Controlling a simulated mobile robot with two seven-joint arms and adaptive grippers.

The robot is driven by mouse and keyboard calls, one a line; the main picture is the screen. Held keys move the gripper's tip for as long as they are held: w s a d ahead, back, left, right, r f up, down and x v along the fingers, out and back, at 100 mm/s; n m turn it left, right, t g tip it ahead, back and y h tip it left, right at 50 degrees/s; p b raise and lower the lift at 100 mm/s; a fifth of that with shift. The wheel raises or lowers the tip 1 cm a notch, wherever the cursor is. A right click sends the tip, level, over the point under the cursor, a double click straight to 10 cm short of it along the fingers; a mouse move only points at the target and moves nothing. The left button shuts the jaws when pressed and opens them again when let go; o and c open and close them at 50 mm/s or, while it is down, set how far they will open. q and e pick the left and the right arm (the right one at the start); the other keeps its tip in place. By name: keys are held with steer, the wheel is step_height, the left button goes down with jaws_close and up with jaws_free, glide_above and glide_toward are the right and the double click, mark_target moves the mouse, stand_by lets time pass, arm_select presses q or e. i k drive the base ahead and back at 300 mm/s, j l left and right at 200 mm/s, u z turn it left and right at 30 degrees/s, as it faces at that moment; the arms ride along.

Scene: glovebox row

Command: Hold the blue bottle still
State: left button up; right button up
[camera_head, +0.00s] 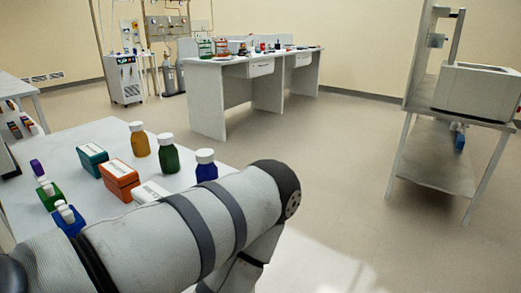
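The blue bottle (206,172) has a white cap and stands upright near the right edge of the white table (95,134). Its lower part is hidden behind a thick grey arm link of mine, which crosses the front of the view from the lower left. I cannot tell whether the arm touches the bottle. Neither of my grippers shows, and no fingers are seen at the bottle.
A green bottle (168,158) and an amber bottle (140,144) stand left of the blue one. An orange box (119,181), a teal box (92,160) and small coloured racks are further left. A shelf unit (435,170) stands right; open floor lies between.

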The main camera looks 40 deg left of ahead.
mark_target(205, 173)
steer(key=i+l+u, duration=0.1)
steer(key=i+u, duration=0.15)
steer(key=i, duration=0.3)
steer(key=i+l+u, duration=0.25)
steer(key=i, duration=0.25)
steer(key=i+l+u, duration=0.2)
steer(key=i, duration=0.35)
steer(key=i+l+u, duration=0.25)
steer(key=u, duration=0.9)
steer(key=i+l+u, duration=0.1)
steer(key=u, duration=0.75)
steer(key=l+u, duration=0.1)
steer(key=u, duration=0.35)
steer(key=l+u, duration=0.1)
steer(key=u, duration=0.35)
